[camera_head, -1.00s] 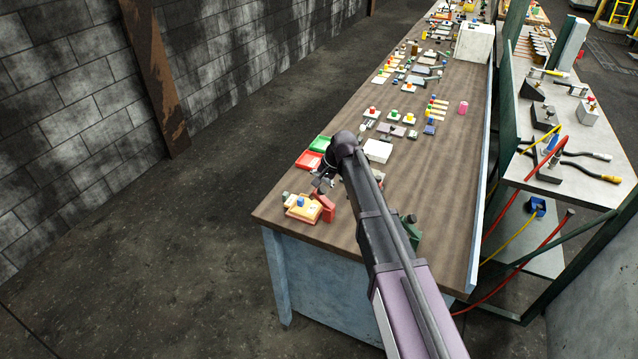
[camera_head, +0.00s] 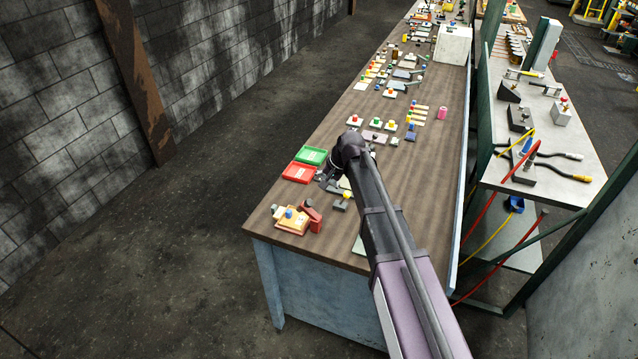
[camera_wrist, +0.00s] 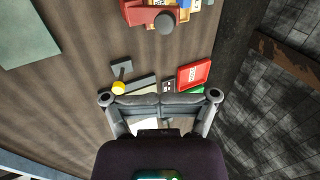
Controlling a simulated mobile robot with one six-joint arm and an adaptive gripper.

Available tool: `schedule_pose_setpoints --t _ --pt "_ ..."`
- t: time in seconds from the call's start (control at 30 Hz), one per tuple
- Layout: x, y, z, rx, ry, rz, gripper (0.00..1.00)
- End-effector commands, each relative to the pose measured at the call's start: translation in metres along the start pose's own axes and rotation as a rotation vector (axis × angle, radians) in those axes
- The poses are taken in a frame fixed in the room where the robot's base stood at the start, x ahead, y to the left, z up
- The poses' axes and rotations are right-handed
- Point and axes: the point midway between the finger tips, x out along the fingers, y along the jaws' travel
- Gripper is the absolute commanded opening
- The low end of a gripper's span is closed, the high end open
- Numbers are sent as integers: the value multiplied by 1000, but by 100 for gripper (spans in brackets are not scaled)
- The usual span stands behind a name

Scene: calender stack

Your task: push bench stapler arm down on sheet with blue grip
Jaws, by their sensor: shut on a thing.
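The red bench stapler (camera_head: 316,224) stands at the near left end of the workbench, its red arm tilted up with a dark round end. It also shows at the top of the wrist view (camera_wrist: 147,14). A yellow-tan block or sheet stack with a blue grip (camera_head: 289,213) lies beside it on the left; in the wrist view it is cut off by the top edge. My gripper (camera_head: 329,181) is above the bench, behind and right of the stapler and apart from it. In the wrist view my gripper (camera_wrist: 160,103) is closed; what it grips cannot be made out.
A red tray (camera_head: 298,173) and a green tray (camera_head: 313,155) lie on the bench behind the stapler. A grey piece with a yellow knob (camera_wrist: 120,84) lies close to my gripper. Small coloured parts line the bench farther back. Bare bench top (camera_head: 430,150) shows right of my arm.

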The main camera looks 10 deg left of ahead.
Motion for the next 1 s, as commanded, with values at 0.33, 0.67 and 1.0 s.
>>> schedule_pose_setpoints --t 0.33,0.67,1.0 --pt "-30 8 0 0 0 0 0" --pt "-32 10 0 0 -1 0 0" --pt "-32 10 0 0 0 0 0"
